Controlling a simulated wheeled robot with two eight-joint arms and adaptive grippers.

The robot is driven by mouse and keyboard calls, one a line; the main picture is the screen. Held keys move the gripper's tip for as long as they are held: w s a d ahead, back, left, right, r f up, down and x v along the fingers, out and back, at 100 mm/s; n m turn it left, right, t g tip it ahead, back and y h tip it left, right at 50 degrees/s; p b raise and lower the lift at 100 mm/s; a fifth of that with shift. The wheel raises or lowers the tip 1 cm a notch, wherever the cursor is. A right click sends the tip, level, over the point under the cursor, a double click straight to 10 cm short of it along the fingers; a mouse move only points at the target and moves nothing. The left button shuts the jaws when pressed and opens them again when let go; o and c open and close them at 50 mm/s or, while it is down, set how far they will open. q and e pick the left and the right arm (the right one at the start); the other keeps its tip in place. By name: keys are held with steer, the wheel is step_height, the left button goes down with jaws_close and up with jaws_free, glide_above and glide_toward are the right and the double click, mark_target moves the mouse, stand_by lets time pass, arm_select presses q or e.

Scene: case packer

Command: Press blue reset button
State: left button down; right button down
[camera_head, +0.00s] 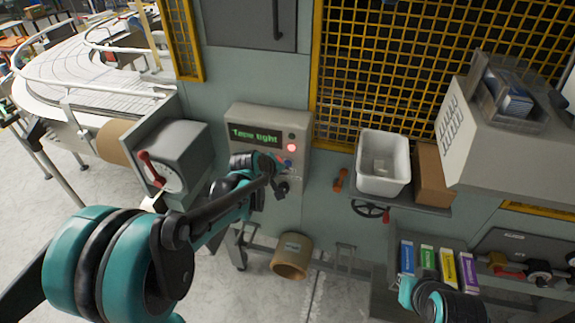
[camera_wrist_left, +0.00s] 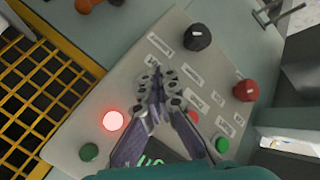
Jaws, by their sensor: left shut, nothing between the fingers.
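A small blue spot (camera_head: 288,162) below the lamp may be the blue reset button. My left gripper (camera_head: 283,187) is in front of the box's lower right. In the left wrist view, my left gripper (camera_wrist_left: 157,82) is shut and empty over the labelled panel face (camera_wrist_left: 130,70). No blue button shows there; the fingers may hide it. Contact cannot be told. My right gripper is not in view.
The panel also carries a black knob (camera_wrist_left: 198,37), a red button (camera_wrist_left: 245,90) and green buttons (camera_wrist_left: 89,152). A white bin (camera_head: 383,160) and a cardboard box (camera_head: 432,175) stand on a shelf to the right. A grey unit with a red lever (camera_head: 150,165) is at left.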

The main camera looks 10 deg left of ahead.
arm_select(q)
steer(key=shift+w, duration=0.1)
stand_by(0.3)
steer(key=shift+w, duration=0.35)
steer(key=shift+w, duration=0.45)
stand_by(0.6)
steer(key=shift+s, duration=0.15)
steer(key=shift+s+b, duration=0.3)
steer(key=shift+s, duration=0.45)
steer(key=shift+s+a, duration=0.1)
steer(key=shift+s, duration=2.4)
